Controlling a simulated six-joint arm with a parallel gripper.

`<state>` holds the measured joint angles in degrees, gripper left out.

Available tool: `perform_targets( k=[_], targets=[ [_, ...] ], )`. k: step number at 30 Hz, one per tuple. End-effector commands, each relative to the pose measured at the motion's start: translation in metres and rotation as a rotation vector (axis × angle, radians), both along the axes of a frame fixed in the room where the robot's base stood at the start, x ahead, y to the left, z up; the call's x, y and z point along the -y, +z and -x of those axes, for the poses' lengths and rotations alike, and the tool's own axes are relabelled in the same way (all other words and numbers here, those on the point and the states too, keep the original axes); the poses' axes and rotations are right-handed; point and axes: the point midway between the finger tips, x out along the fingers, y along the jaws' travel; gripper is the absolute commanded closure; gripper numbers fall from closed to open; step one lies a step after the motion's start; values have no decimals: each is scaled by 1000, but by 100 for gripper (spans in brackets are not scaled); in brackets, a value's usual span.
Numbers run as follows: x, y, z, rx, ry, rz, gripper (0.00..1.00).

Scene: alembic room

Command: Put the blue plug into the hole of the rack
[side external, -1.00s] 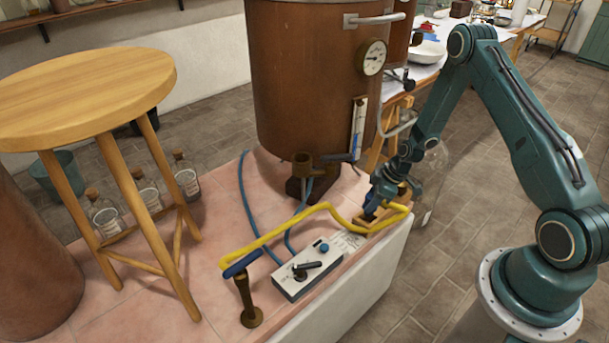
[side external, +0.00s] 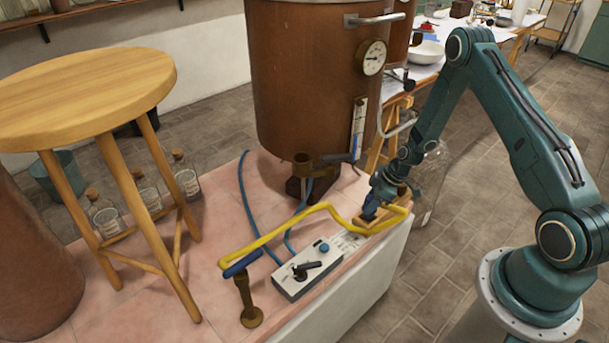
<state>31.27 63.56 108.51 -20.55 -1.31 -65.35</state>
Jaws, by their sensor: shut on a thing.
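My gripper (side external: 372,208) is low over the wooden rack (side external: 378,226) at the right edge of the pink tiled top. It is shut on the blue plug (side external: 370,207), a small dark blue piece at the rack's left part. The fingers and the plug's lower end are too small to make out, so I cannot tell whether the plug is in the hole or above it. The hole is hidden. A yellow hose (side external: 290,229) runs from near the rack to a blue grip (side external: 242,264) on a brass post (side external: 246,302).
A white control box (side external: 306,274) with a black lever and blue knob lies left of the rack. A copper vessel (side external: 305,90) with a brass outlet stands behind. A glass vessel (side external: 432,175) is behind my wrist. A wooden stool (side external: 85,95) stands at left.

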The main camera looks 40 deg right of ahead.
Motion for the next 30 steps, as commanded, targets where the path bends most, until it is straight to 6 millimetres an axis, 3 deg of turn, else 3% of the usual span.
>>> perform_targets(
  k=[30],
  targets=[
    [0,-6,0,0,0,0,84]
  ],
)
